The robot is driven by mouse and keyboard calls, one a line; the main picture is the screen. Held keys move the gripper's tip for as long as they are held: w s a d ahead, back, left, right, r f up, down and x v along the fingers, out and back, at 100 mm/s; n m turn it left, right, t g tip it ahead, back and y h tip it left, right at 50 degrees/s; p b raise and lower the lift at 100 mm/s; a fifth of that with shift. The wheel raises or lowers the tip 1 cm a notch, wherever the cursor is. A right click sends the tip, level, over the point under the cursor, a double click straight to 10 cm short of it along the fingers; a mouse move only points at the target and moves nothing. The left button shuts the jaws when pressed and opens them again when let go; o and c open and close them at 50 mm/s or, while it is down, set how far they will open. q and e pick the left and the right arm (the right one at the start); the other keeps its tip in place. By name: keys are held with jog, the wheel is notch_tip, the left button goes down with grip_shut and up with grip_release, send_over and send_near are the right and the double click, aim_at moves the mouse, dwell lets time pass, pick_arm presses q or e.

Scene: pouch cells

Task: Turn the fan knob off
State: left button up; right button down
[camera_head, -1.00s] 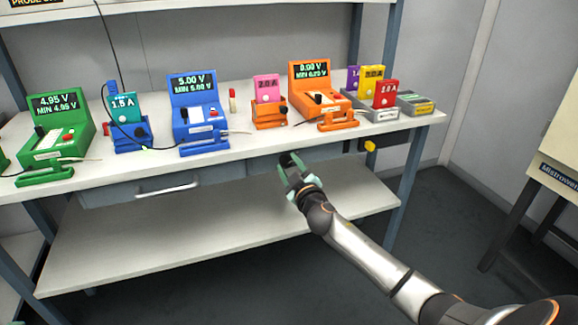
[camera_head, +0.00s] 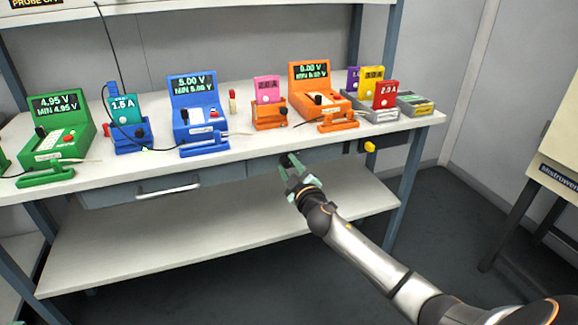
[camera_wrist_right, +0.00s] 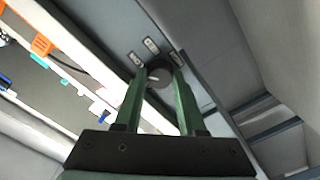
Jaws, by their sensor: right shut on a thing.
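The fan knob (camera_wrist_right: 160,76) is a dark round knob on a grey panel, with a pale pointer mark and several small light labels around its upper side. It also shows in the head view as a dark spot (camera_head: 288,159) under the bench's front edge. My right gripper (camera_wrist_right: 159,82) has its two green fingers on either side of the knob and is shut on it. In the head view this gripper (camera_head: 290,168) reaches up to the panel from below right. The fingers partly cover the knob's sides. My left gripper is not in view.
The white benchtop (camera_head: 240,149) above carries colored testers and pouch-cell blocks. A drawer (camera_head: 110,193) with a pale handle is left of the panel. A yellow knob on a dark box (camera_head: 370,147) is to the right. The lower shelf (camera_head: 200,232) is bare.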

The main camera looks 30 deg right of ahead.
jog(key=n+p, duration=0.1)
jog(key=n, duration=0.2)
jog(key=shift+n, duration=0.6)
jog(key=n+p, duration=0.1)
jog(key=n, duration=0.4)
pick_arm(q)
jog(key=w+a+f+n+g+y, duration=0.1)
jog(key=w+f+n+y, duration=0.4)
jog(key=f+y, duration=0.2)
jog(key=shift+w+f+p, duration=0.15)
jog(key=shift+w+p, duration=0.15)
jog(key=shift+p, duration=0.05)
pick_arm(e)
jog(key=shift+n, duration=0.9)
jog(key=shift+f, duration=0.1)
jog(key=c, duration=0.5)
grip_release()
